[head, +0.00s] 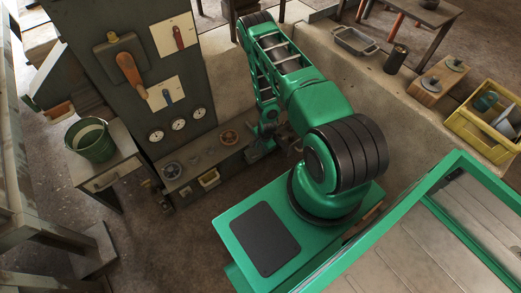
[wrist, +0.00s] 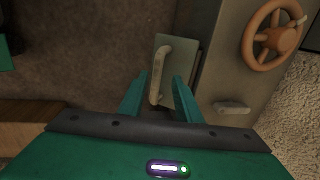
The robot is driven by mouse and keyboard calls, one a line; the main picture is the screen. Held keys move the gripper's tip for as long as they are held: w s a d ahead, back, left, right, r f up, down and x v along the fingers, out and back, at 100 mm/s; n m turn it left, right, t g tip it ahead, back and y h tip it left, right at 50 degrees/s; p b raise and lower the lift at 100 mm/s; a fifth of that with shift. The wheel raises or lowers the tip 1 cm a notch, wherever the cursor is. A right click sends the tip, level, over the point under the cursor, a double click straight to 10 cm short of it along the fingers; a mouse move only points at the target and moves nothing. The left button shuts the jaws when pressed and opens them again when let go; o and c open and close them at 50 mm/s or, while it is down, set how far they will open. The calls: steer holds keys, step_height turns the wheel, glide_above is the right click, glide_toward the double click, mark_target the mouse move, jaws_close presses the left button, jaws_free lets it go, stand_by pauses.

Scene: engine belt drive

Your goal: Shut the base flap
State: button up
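In the wrist view, the base flap (wrist: 178,62) is a small grey-green panel with a pale bar handle (wrist: 160,72). It juts out from the side of the grey base cabinet (wrist: 213,75) and looks open. My gripper (wrist: 160,79) is open, with its two green fingers apart. The handle shows between the fingertips, with no clear contact; the depth gap is hard to judge. The lower end of the flap is partly hidden by a finger. In the head view, my gripper is low by the right end of the base ledge (head: 198,165), and I cannot pick out the flap for certain.
An orange-brown handwheel (wrist: 273,36) and a small lever (wrist: 232,107) sit on the cabinet top beside the flap. A tall panel (head: 150,75) with gauges and levers rises behind the ledge. A green bucket (head: 91,140) stands on a side table at left.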

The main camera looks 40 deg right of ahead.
jaws_close()
stand_by(1.4)
jaws_free()
step_height(320, 180, up, 10)
steer(key=s, duration=0.1)
steer(key=shift+s+r, duration=0.25)
steer(key=shift+s, duration=0.15)
steer(key=shift+c, duration=0.7)
